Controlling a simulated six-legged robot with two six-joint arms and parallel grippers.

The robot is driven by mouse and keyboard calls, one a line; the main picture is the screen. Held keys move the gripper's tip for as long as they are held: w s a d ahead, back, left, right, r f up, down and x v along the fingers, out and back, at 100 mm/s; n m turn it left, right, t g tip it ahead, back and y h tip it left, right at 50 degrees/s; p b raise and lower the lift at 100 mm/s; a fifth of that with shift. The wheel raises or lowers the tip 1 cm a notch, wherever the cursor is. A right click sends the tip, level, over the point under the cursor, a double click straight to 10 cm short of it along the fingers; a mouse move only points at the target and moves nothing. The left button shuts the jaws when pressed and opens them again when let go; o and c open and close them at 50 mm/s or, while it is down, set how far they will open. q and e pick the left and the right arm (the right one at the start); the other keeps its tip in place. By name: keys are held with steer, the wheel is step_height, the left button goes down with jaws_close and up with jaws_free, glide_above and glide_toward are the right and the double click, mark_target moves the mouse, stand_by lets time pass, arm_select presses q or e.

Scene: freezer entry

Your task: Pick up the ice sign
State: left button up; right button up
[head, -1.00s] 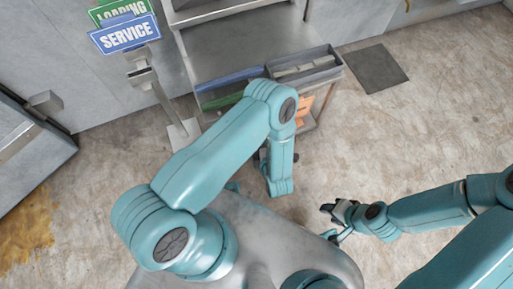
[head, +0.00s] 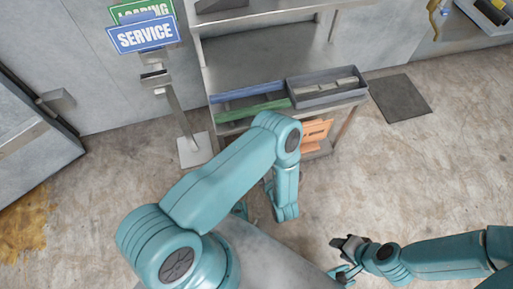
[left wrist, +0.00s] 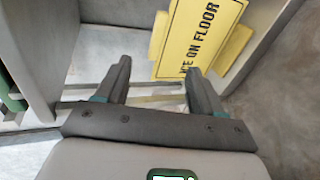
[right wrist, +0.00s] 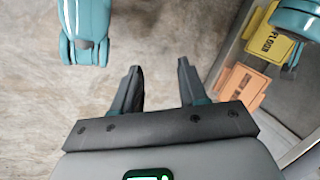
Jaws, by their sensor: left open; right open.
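The ice sign (left wrist: 203,35), a yellow board lettered "ICE ON FLOOR", stands in the lower part of the metal rack, just beyond my left fingertips in the left wrist view. My left gripper (left wrist: 158,72) is open, with nothing between its fingers. In the head view my left arm covers that area and its jaws cannot be made out. In the right wrist view the yellow sign (right wrist: 265,36) shows at the upper right, partly behind my left arm. My right gripper (head: 338,257) is open and empty over the floor; its fingers (right wrist: 159,68) point away from the signs.
An orange sign (head: 316,131) is beside the yellow one, low in the rack. A post with a SERVICE sign (head: 143,35) stands left. Floor (head: 400,170) on the right is clear.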

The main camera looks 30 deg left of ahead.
arm_select(q)
steer(key=b+x, duration=0.4)
steer(key=x, duration=0.7)
arm_select(e)
steer(key=shift+t, duration=0.7)
steer(key=w+f, duration=0.2)
steer(key=f, duration=0.1)
steer(key=w+f, duration=0.1)
steer(key=shift+d+f, duration=0.4)
arm_select(q)
steer(key=shift+w+a, duration=0.1)
